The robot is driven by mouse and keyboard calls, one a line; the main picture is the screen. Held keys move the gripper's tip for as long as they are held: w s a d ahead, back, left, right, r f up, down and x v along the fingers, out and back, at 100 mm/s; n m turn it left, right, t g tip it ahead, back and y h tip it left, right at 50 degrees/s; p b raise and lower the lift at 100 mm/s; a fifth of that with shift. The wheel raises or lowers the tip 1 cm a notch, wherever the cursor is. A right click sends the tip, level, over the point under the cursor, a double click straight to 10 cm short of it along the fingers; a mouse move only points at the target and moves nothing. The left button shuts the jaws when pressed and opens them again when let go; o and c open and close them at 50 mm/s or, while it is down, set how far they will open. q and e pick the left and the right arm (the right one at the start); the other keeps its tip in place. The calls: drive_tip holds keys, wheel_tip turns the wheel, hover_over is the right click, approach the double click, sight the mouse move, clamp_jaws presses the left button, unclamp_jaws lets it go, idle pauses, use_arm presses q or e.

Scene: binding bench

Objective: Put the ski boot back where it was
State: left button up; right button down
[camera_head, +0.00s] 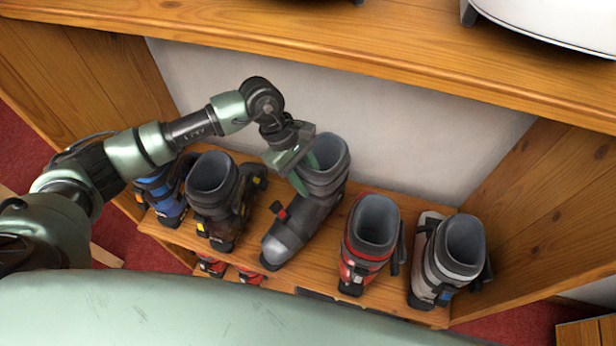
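A dark grey ski boot (288,223) is in the middle of the row, its toe pointing down-left and its open cuff (325,177) up-right. My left gripper (303,177) is at the left rim of this cuff, with its green fingers close against the cuff wall; it looks shut on it. The gripper hides part of the rim. I cannot tell whether the boot's sole touches the wooden shelf (327,262). My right gripper is not in view.
A blue boot (168,207) and a brown-black boot (216,207) stand to the left. A red boot (366,245) and a grey-white boot (448,262) stand to the right. Wooden side panels (545,200) and an upper board (300,50) enclose the shelf. Red boots (212,266) show below.

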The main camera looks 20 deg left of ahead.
use_arm(q)
drive_tip(key=shift+w+a+r, duration=0.1)
drive_tip(key=shift+a+r, duration=0.05)
drive_tip(key=shift+r, duration=0.2)
drive_tip(key=b+v, duration=0.3)
drive_tip(key=v, duration=0.8)
drive_tip(key=shift+r, duration=0.2)
drive_tip(key=shift+f, duration=0.1)
